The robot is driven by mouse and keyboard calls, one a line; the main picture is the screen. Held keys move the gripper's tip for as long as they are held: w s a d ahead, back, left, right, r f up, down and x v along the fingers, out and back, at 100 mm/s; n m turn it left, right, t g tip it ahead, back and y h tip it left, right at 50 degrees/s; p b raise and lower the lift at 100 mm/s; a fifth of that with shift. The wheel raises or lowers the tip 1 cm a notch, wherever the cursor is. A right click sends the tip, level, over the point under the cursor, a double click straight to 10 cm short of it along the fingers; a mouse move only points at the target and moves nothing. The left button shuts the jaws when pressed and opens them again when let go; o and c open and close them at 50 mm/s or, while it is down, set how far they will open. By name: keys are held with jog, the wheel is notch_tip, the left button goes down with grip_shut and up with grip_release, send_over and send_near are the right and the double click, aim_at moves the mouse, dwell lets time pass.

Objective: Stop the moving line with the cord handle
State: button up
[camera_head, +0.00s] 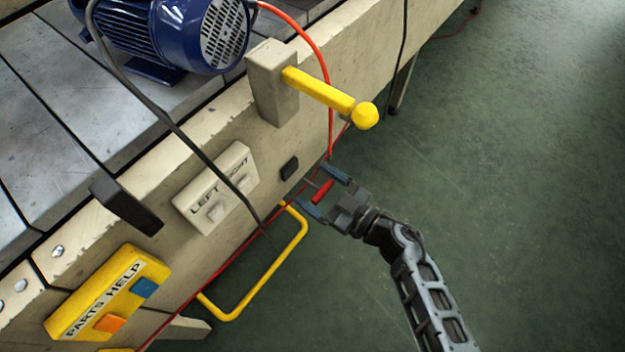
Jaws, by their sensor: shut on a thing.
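A small red handle (323,192) sits at the side of the line, in front of its beige side rail (345,65). A thin red cord (222,262) runs along the lower side of the rail and passes close to the handle. My gripper (319,188) reaches in from the lower right, with one finger on each side of the red handle, and is shut on it. The exact contact between fingers and handle is too small to make out. The line's grey slatted bed (95,75) carries a blue motor (175,32).
A yellow lever (325,92) with a ball end juts out above my gripper. A LEFT/RIGHT switch box (215,187), a yellow bar loop (262,285) and a yellow PARTS/HELP box (108,290) lie to the left. A red hose (322,60) hangs close by. The green floor (510,180) at right is clear.

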jog(key=o, duration=1.3)
jog(key=shift+p+v, duration=0.6)
jog(key=shift+v, duration=3.35)
jog(key=s+d+r+m+t+h, duration=0.3)
jog(key=s+d+r+h, duration=0.15)
jog(key=s+d, duration=0.35)
jog(key=s+d+r+m+t+h, duration=0.25)
jog(key=s+d+r, duration=0.25)
jog(key=s+d, duration=0.3)
jog(key=s+a+r+m+g+h, duration=0.2)
jog(key=s+r+m+h, duration=0.5)
jog(key=s+r, duration=0.65)
jog(key=r+p, duration=0.9)
jog(key=s+r+p, duration=0.1)
jog(key=r+p, duration=0.3)
jog(key=p, duration=0.1)
jog(key=shift+r, duration=0.35)
